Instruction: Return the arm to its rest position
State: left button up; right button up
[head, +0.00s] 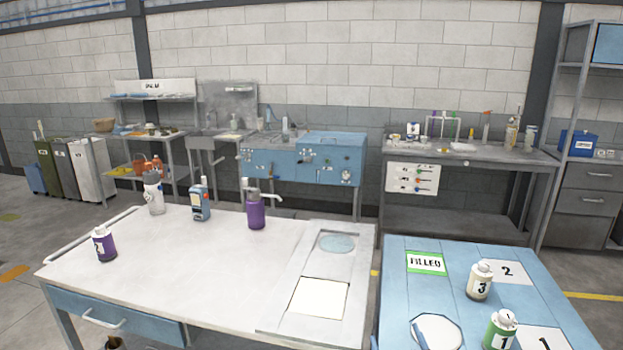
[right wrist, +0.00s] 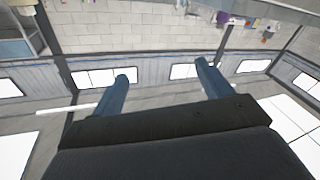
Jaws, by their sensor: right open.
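My right gripper (right wrist: 163,71) shows in the right wrist view. Its two blue fingers stand wide apart with nothing between them. Behind the fingers are a pale block wall and bright window-like panels, seen at a tilt; no table or bottle is near the fingertips. In the head view I cannot clearly make out the right gripper; a small blue strip at the bottom edge, over a round white item (head: 440,330), may or may not be part of it. My left gripper is not in view.
A blue table (head: 460,256) bears bottle 3 (head: 479,282), bottle 1 (head: 499,331) and a FILLED label (head: 426,263).

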jog(key=s+d+f+m+g+h, duration=0.35)
jog(key=s+f+g, duration=0.45)
jog(key=s+f, duration=0.5)
jog(key=s+f+g+y, duration=0.2)
jog(key=s+f+g, duration=0.5)
jog(key=s+f, duration=0.45)
jog(key=s+a+f+g+y, duration=0.1)
jog(key=s+a+f+g, duration=0.1)
jog(key=s+a+f, duration=0.3)
notch_tip(320, 180, down, 3)
jog(key=shift+a+f+n, duration=0.2)
jog(key=shift+a+n, duration=0.25)
jog(key=shift+a, duration=0.1)
